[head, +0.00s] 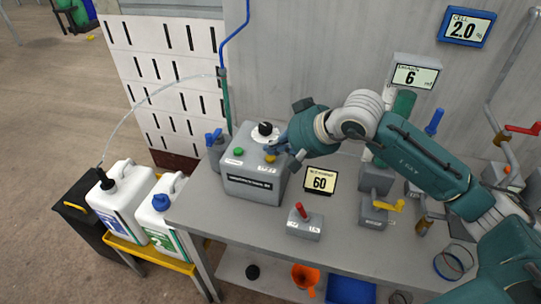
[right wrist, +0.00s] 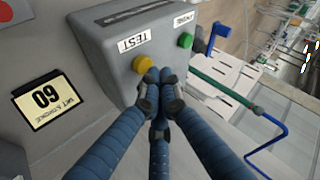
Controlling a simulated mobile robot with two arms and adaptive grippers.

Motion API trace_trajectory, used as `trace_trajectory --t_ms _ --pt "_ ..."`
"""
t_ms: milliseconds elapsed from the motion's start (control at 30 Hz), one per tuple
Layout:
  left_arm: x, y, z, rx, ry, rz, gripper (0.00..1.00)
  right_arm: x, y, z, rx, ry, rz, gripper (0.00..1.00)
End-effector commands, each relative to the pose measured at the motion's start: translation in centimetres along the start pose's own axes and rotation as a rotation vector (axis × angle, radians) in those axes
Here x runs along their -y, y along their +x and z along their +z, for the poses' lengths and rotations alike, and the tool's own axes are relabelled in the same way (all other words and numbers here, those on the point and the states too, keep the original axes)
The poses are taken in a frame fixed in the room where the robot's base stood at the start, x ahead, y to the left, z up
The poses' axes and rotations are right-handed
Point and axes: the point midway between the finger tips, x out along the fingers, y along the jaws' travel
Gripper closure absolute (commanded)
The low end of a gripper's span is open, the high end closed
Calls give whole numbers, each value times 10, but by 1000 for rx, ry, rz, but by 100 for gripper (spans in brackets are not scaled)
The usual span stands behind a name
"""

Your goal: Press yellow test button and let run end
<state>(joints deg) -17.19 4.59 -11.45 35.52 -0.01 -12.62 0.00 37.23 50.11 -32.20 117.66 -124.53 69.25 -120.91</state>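The grey control box (head: 252,187) stands on the bench and carries a yellow button (head: 270,157) and a green button (head: 238,151). In the right wrist view the yellow button (right wrist: 142,64) sits beside a TEST label (right wrist: 133,43), and the green button (right wrist: 185,40) is farther right. My right gripper (head: 275,148) reaches in from the right above the box. In the wrist view its blue fingers (right wrist: 158,78) are drawn together, empty, with the tips right by the yellow button's lower edge. I cannot tell whether they touch it. My left gripper is not in view.
A small display reading 60 (head: 320,181) stands right of the box, with a red-lever switch box (head: 304,222) in front. Wall displays read 6 (head: 415,77) and 2.0 (head: 466,27). White canisters (head: 122,203) stand left of the bench. The bench's front left is clear.

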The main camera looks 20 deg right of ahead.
Motion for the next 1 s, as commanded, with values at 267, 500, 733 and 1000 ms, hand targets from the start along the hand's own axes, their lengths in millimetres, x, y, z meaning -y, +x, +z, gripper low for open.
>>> trace_trajectory --t_ms 267,500,733,1000 --pt "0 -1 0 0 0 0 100 3 -4 -3 -1 0 -1 100" --pt "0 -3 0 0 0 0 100 5 -7 -5 -2 0 -1 100" --pt "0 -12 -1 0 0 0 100 16 -22 -16 -3 -1 -1 100" --pt "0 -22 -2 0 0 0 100 28 -38 -28 -1 -1 -1 100"
